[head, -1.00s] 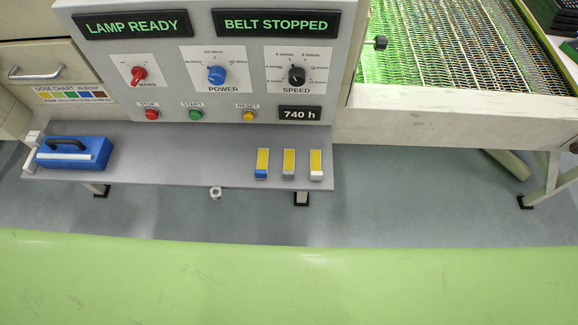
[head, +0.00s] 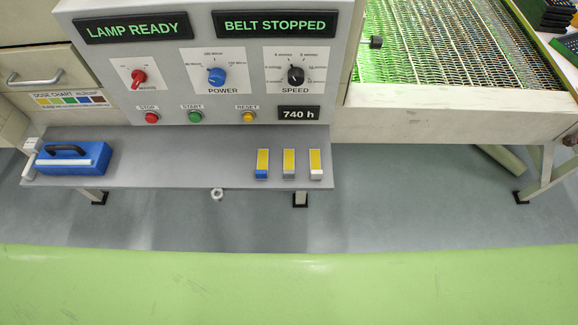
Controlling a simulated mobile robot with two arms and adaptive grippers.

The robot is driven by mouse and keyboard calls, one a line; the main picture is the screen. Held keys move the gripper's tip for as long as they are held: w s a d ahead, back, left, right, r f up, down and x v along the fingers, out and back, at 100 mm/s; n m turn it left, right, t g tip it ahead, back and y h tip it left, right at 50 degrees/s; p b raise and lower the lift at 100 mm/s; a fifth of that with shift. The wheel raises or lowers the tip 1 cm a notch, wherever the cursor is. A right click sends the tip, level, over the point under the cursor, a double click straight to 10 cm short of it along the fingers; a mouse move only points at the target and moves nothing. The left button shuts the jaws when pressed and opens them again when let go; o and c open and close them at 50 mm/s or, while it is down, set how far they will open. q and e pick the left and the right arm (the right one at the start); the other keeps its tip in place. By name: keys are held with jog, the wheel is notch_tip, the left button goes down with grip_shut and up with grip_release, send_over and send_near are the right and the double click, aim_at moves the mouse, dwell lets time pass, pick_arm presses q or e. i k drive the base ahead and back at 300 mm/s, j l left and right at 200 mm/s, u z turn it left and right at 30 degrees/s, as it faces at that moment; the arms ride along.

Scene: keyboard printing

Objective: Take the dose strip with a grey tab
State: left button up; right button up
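Three dose strips lie side by side near the right end of the grey shelf (head: 200,165) below the control panel. Each has a yellow face. The left strip (head: 262,160) has a blue tab at its near end. The middle strip (head: 289,160) has a grey tab (head: 289,174). The right strip (head: 315,160) has a white tab. The strips are apart from each other with narrow gaps. Neither of my grippers shows in the head view.
A blue case with a black handle (head: 75,157) stands at the shelf's left end. The control panel (head: 170,60) rises behind the shelf and reads lamp ready and belt stopped. A mesh conveyor belt (head: 440,40) is at the right. The shelf's middle is clear.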

aim_at(288, 172)
jog(key=l+u, duration=0.2)
jog(key=u, duration=0.65)
jog(key=l+u, duration=0.2)
jog(key=l, duration=0.3)
jog(key=l+u, duration=0.2)
jog(key=l, duration=0.25)
jog(key=k+l+u, duration=0.2)
jog(key=l, duration=0.3)
jog(key=l+u, duration=0.2)
jog(key=l, duration=0.25)
jog(key=k+l+u, duration=0.2)
jog(key=l, duration=0.25)
jog(key=i+l, duration=0.1)
jog(key=l, duration=0.4)
jog(key=i+j, duration=0.1)
